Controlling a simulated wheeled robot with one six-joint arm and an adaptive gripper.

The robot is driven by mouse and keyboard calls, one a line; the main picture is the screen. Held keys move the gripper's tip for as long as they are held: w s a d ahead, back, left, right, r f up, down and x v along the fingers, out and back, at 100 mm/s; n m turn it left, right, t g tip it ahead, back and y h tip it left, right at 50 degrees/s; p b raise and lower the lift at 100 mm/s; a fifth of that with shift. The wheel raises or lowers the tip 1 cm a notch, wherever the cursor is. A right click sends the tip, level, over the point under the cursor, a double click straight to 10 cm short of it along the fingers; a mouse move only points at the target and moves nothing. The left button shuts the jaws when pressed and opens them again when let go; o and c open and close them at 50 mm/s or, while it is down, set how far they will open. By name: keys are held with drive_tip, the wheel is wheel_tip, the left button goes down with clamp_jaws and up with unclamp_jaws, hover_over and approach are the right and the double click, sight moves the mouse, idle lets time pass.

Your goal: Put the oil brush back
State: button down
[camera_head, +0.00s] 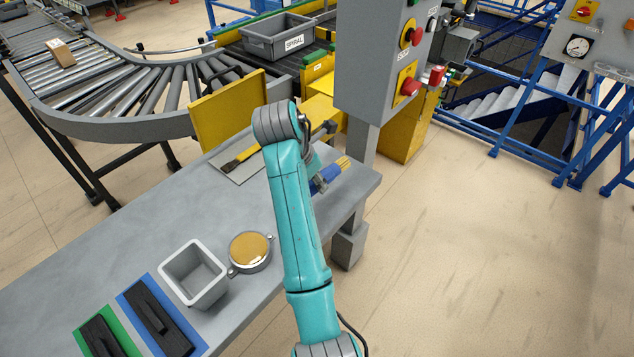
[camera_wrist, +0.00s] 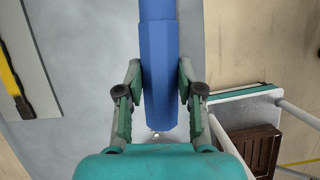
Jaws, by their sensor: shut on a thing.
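My gripper (camera_wrist: 159,75) is shut on a blue handle (camera_wrist: 158,35), with one finger on each side of it. In the head view the blue piece (camera_head: 326,176) has yellow bristle-like strands at its far end, so it looks like the oil brush. It is held over the right end of the grey table (camera_head: 105,273), partly hidden by my arm. I cannot tell whether it touches the table. A yellow and black tool (camera_head: 240,160) lies on a pale grey plate (camera_head: 243,179) left of my gripper. A round tin with an amber top (camera_head: 250,249) stands nearer on the table.
A grey open bin (camera_head: 193,272) stands beside the tin. Black tools lie on a blue mat (camera_head: 132,294) and a green mat (camera_head: 120,329). A yellow panel (camera_head: 227,108) and a grey control box (camera_head: 376,65) rise behind the table. Open floor lies right.

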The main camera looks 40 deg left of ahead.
wheel_tip(320, 180, down, 7)
drive_tip(key=shift+f, duration=0.1)
idle(0.5)
drive_tip(key=c, duration=0.7)
unclamp_jaws()
drive_tip(key=shift+f, duration=0.1)
